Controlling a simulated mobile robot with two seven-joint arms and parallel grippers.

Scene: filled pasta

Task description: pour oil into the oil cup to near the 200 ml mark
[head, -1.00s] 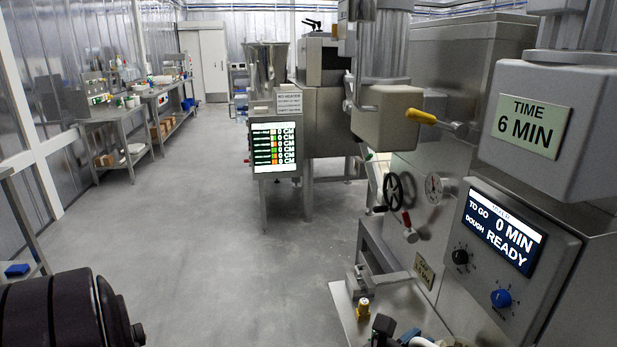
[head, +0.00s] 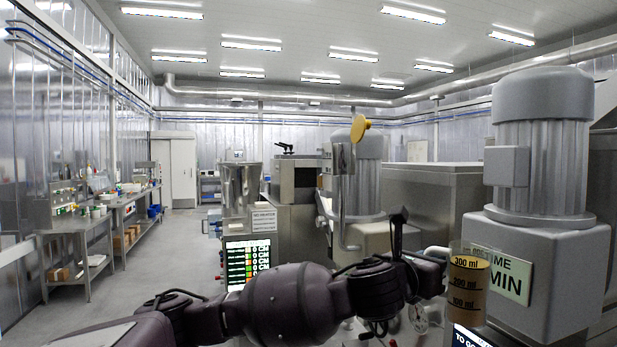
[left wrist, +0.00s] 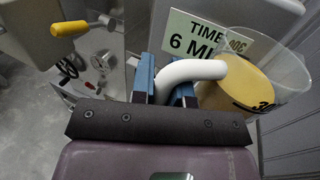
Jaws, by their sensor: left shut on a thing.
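The clear oil cup (head: 468,300) is raised at the right in the head view, with black 100, 200 and 300 ml marks. It holds yellow oil; the surface looks to lie between the 200 and 300 ml marks, but the exact level is hard to read. In the left wrist view the cup (left wrist: 290,62) looks slightly tilted, with oil inside. My left gripper (left wrist: 168,85) has its blue fingers shut on the cup's white handle (left wrist: 195,70). In the head view my left arm partly hides that gripper. My right gripper is not in view.
A grey machine (head: 545,240) with a TIME 6 MIN label (head: 503,275) stands close behind the cup. A machine with a lit screen (head: 248,258) stands farther back.

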